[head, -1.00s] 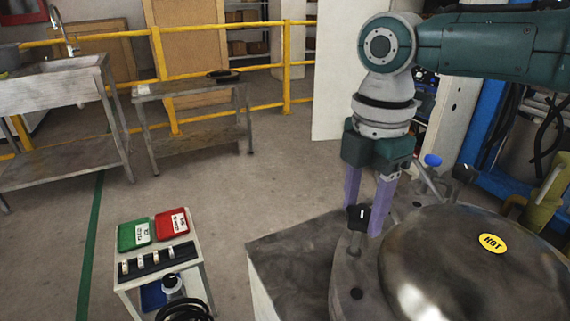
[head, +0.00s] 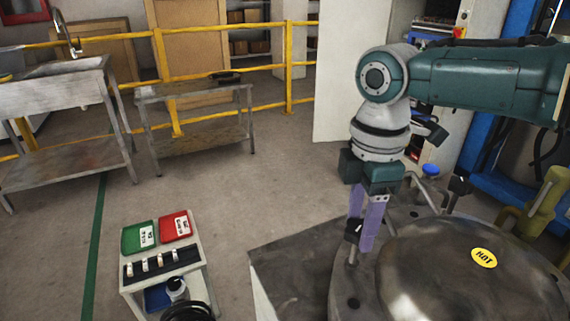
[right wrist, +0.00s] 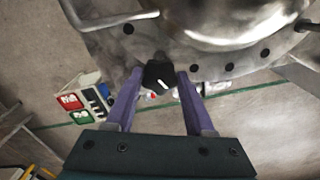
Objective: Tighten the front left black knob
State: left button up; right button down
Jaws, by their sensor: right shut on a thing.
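The front left black knob (head: 352,229) stands on the flange of the round metal vessel (head: 430,275), at its left side. My right gripper (head: 359,243) points down at it with purple fingers. In the right wrist view the knob (right wrist: 158,76), with a white mark on top, sits between the two fingertips, and the gripper is shut on it. My left gripper is not in view.
A yellow HOT label (head: 484,258) is on the vessel's dome. Another black knob (head: 460,185) and a blue knob (head: 430,170) stand at the far side. A small cart (head: 190,267) with green and red trays stands at lower left. Open floor lies left of the vessel.

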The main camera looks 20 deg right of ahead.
jog(key=m+p, duration=0.1)
jog(key=m, duration=0.2)
jog(key=shift+r+p, duration=0.2)
jog(key=shift+p, duration=0.15)
jog(key=m+p, duration=0.1)
jog(key=m, duration=0.2)
jog(key=shift+m+p, duration=0.3)
jog(key=m+p, duration=0.1)
jog(key=m, duration=0.2)
jog(key=shift+f+m+p, duration=0.1)
jog(key=shift+m+p, duration=0.4)
jog(key=shift+m, duration=1.7)
jog(key=shift+c, duration=1.3)
grip_release()
